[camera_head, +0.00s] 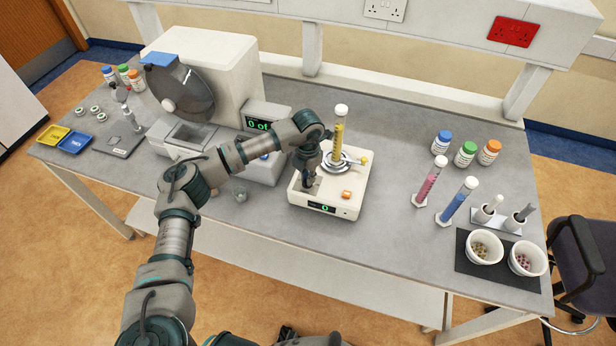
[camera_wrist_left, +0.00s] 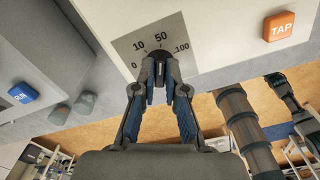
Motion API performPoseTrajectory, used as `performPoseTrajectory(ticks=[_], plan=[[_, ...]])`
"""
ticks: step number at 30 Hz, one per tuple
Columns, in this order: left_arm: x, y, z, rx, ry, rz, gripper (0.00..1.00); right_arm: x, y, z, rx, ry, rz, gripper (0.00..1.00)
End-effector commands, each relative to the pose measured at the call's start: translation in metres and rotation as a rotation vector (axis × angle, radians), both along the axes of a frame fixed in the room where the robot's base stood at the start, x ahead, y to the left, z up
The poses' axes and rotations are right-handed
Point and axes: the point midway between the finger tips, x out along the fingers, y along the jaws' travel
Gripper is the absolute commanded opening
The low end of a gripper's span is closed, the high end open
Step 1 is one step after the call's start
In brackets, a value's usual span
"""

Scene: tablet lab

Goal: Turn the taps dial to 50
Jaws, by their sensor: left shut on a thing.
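The white tap machine (camera_head: 296,203) stands on the bench with a small green display reading 0. An orange TAP button (camera_head: 346,194) is on its top; it shows in the wrist view as well (camera_wrist_left: 280,26). The grey dial plate (camera_wrist_left: 134,48) is marked 0, 10, 50 and 100. My left gripper (camera_wrist_left: 160,72) is shut on the taps dial at the plate's lower edge. The fingers hide most of the dial, and I cannot read its pointer. In the head view my left gripper (camera_head: 307,181) is low over the machine's left part. My right gripper is not visible.
A cylinder of yellow powder (camera_head: 338,140) stands upright on the machine just behind my gripper. A large white instrument (camera_head: 207,70) is to the left. Pink (camera_head: 429,182) and blue cylinders, bottles and white bowls (camera_head: 484,247) are to the right.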

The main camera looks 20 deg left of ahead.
Motion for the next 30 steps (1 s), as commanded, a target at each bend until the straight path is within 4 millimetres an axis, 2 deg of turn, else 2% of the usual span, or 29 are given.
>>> performPoseTrajectory(ticks=[13,14,16,25,30], plan=[[0.002,0.001,0.004,-0.001,-0.008,-0.004,0.0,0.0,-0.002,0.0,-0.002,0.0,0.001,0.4],[0.002,0.001,0.004,-0.001,-0.009,-0.004,0.19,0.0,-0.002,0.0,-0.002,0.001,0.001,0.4],[0.002,0.001,0.003,-0.001,-0.008,-0.004,0.36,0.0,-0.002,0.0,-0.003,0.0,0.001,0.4],[0.001,0.0,0.002,0.0,-0.003,-0.006,0.36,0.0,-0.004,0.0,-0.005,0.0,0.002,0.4],[0.002,0.0,0.02,-0.001,-0.007,-0.006,0.36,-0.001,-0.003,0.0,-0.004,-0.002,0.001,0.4]])
